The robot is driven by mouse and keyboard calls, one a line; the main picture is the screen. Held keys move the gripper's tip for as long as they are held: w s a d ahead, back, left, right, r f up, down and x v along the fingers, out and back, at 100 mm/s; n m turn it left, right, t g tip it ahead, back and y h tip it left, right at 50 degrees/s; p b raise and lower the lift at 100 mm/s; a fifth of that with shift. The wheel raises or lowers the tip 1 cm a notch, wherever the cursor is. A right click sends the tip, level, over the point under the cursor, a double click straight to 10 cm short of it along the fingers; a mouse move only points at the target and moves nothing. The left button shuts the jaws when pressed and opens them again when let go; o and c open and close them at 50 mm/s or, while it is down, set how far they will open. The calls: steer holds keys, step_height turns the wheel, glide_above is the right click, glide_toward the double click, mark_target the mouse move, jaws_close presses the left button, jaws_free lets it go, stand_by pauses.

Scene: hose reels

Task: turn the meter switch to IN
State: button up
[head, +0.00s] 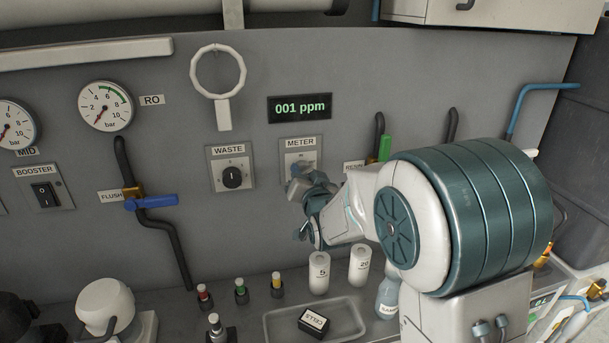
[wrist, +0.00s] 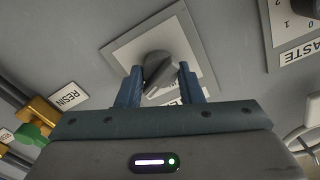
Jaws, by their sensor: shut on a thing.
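The meter switch (wrist: 158,68) is a grey rotary knob on a light square plate (wrist: 128,46), on the grey wall panel. In the head view its plate sits under the METER label (head: 300,142), below the display reading 001 ppm (head: 299,108). My gripper (wrist: 159,88) has its two blue fingers on either side of the knob, shut on it. In the wrist view the knob is tilted relative to the fingers. In the head view my gripper (head: 300,185) covers most of the knob, and the position marks, including IN, cannot be read.
The WASTE knob (head: 232,177) is just left of the meter plate. The RESIN valve with a green handle (head: 384,148) is to the right. Below are two white cartridges (head: 319,273), several small valves, a tray (head: 354,312) and a bottle (head: 387,296).

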steer(key=shift+f+n+b, duration=0.2)
steer(key=shift+n+b, duration=0.1)
steer(key=shift+b, duration=0.3)
steer(key=shift+r+n+b, duration=0.15)
steer(key=shift+n+b, duration=6.2)
steer(key=shift+n, duration=0.15)
steer(key=o, duration=1)
steer(key=shift+a, duration=0.1)
steer(key=shift+c, duration=0.2)
steer(key=shift+s, duration=0.1)
